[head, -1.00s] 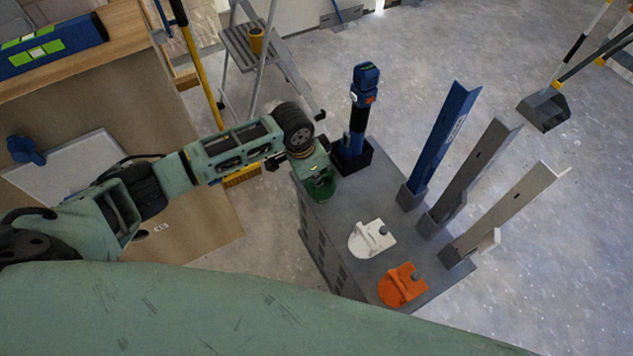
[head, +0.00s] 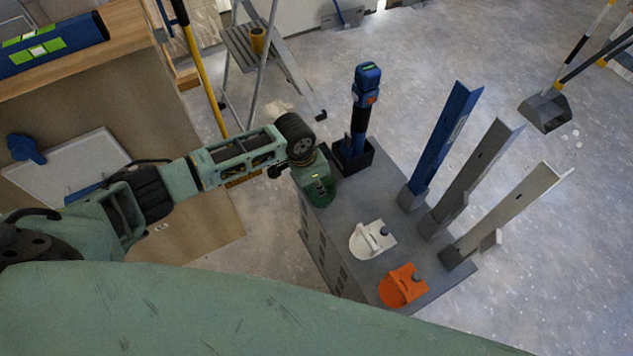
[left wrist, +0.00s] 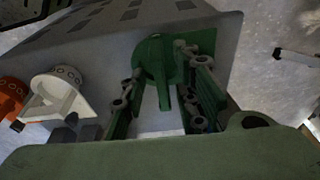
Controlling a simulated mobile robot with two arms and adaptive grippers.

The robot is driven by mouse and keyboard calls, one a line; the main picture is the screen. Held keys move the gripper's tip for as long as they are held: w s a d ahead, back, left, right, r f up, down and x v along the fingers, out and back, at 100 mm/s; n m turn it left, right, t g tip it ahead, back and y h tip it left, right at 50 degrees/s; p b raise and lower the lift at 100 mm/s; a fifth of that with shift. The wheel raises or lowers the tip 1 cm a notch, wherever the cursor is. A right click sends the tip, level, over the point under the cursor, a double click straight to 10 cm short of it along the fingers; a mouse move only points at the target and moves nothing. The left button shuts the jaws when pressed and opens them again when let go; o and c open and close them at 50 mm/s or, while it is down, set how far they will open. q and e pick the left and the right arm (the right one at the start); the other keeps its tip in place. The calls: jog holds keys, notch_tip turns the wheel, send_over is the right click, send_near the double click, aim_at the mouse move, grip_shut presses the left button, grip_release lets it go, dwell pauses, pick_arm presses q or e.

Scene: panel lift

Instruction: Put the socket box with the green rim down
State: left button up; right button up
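A green rounded piece with an upright rib, which I take for the green-rimmed socket box (left wrist: 154,58), is at one end of the grey stand top (head: 345,205). In the head view it is mostly hidden by my left gripper (head: 315,180). In the left wrist view my left gripper (left wrist: 163,76) has its two green fingers on either side of the rib, with gaps showing between. The box seems to rest on the stand; contact underneath is hidden. My right gripper is not in view.
A white piece (head: 368,240) and an orange piece (head: 401,287) of similar shape sit farther along the stand. A blue tool (head: 361,105) stands in a black holder behind. Blue (head: 444,135), grey (head: 475,172) and white (head: 510,215) angled profiles rise along the right edge.

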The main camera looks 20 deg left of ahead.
pick_arm(q)
jog(key=shift+r, duration=0.1)
jog(key=p+v, duration=0.1)
jog(key=v, duration=1.1)
